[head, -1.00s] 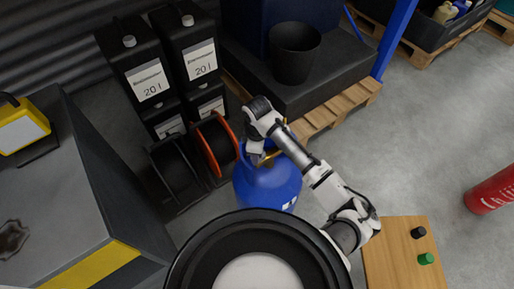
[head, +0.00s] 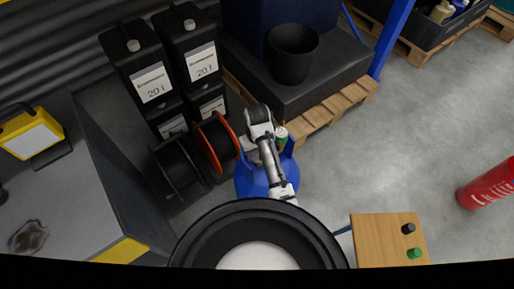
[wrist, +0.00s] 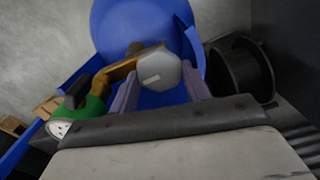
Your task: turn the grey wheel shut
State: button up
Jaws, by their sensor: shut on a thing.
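The grey wheel (wrist: 160,71) is a small faceted knob with a pale mark on its face, on a brass valve (wrist: 117,72) at the top of a blue gas cylinder (head: 247,181). The cylinder fills the top of the wrist view (wrist: 115,28). My gripper (wrist: 160,90) has one pale finger on each side of the wheel and is shut on it. A green regulator (wrist: 88,110) with a white gauge is joined to the valve at the left. In the head view my arm hides the wheel and fingertips.
An orange-rimmed reel (head: 217,142) and a black reel (head: 178,168) stand close left of the cylinder. A pallet (head: 325,112) with a dark bin (head: 293,54) is behind. A wooden board with knobs (head: 375,240) is at lower right.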

jog(key=m+p, duration=0.1)
jog(key=p, duration=0.1)
jog(key=m+p, duration=0.1)
jog(key=m, duration=0.1)
jog(key=shift+s+r+m+p, duration=0.1)
jog(key=shift+r+m+p, duration=0.1)
jog(key=shift+m+p, duration=0.15)
jog(key=shift+d+f+m+p, duration=0.1)
jog(key=shift+f+m+p, duration=0.05)
jog(key=shift+m+p, duration=1.8)
jog(key=shift+m+b, duration=0.3)
jog(key=shift+m, duration=0.1)
jog(key=o, duration=1)
jog(key=shift+c, duration=0.2)
notch_tip(320, 180, up, 14)
jog(key=shift+p, duration=0.35)
jog(key=shift+f, duration=0.1)
